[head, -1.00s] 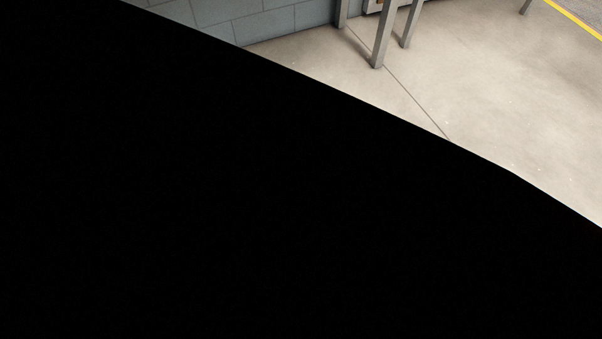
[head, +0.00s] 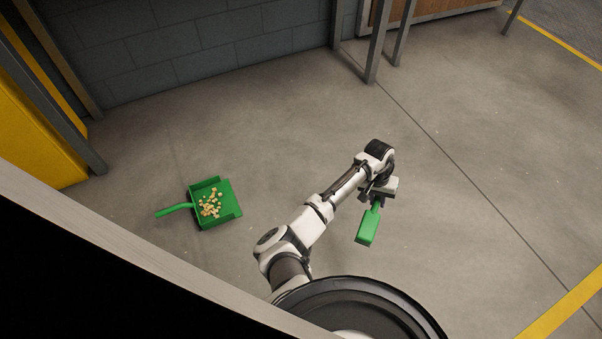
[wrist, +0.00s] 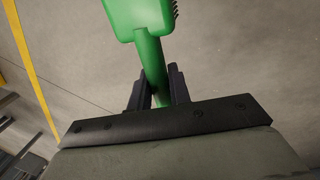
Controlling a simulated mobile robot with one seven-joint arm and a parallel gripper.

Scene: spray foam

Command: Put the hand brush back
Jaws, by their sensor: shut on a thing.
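The green hand brush (head: 368,226) hangs from my gripper (head: 377,196) in the head view, right of the middle, with its broad head pointing down and toward the viewer. In the wrist view my gripper (wrist: 160,88) is shut on the handle of the green hand brush (wrist: 140,18). The brush head extends away past the fingertips, with dark bristles showing at its right edge. A green dustpan (head: 234,201) lies on the floor to the left, apart from my gripper, its handle pointing left.
Small tan foam pieces (head: 210,204) lie in the dustpan. A yellow cabinet (head: 30,130) stands at the far left, and metal legs (head: 376,45) stand at the back. A pale board edge (head: 110,240) crosses the lower left. The concrete floor (head: 470,190) on the right is clear.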

